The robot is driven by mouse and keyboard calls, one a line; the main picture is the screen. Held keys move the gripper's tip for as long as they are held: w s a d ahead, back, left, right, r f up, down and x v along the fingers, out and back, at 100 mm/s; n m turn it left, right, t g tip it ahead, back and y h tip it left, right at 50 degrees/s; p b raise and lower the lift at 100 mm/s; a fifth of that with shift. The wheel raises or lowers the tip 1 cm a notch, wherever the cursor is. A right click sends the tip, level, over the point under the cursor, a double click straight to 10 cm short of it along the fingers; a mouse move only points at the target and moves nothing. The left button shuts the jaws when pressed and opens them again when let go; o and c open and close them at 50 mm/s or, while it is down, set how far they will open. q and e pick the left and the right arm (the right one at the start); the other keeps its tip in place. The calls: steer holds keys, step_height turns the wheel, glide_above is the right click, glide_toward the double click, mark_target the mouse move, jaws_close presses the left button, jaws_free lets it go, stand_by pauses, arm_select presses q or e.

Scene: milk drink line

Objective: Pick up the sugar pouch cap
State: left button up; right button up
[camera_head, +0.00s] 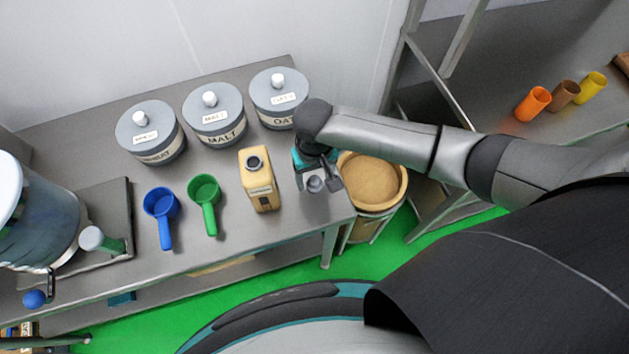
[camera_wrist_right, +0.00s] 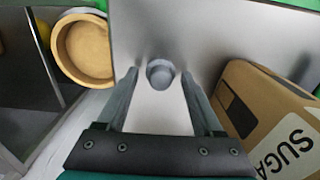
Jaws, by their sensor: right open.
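The sugar pouch cap (camera_head: 315,184) is a small grey round cap lying on the metal table near its right end. In the right wrist view the cap (camera_wrist_right: 160,73) sits between and just beyond the fingertips of my right gripper (camera_wrist_right: 168,80). My right gripper (camera_head: 326,176) is open and reaches down over the cap in the head view. The tan sugar pouch (camera_head: 259,181) stands to the left of the gripper, with its dark round spout uncovered. Its SUGAR label shows in the right wrist view (camera_wrist_right: 285,135). My left gripper is not in view.
Grey lidded canisters (camera_head: 214,115) stand along the back of the table. A blue scoop (camera_head: 162,207) and a green scoop (camera_head: 206,195) lie left of the pouch. A round tan bin (camera_head: 371,183) stands beyond the table's right edge, close to my right gripper.

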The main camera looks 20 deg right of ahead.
jaws_close()
stand_by(0.4)
steer(key=shift+r, duration=0.15)
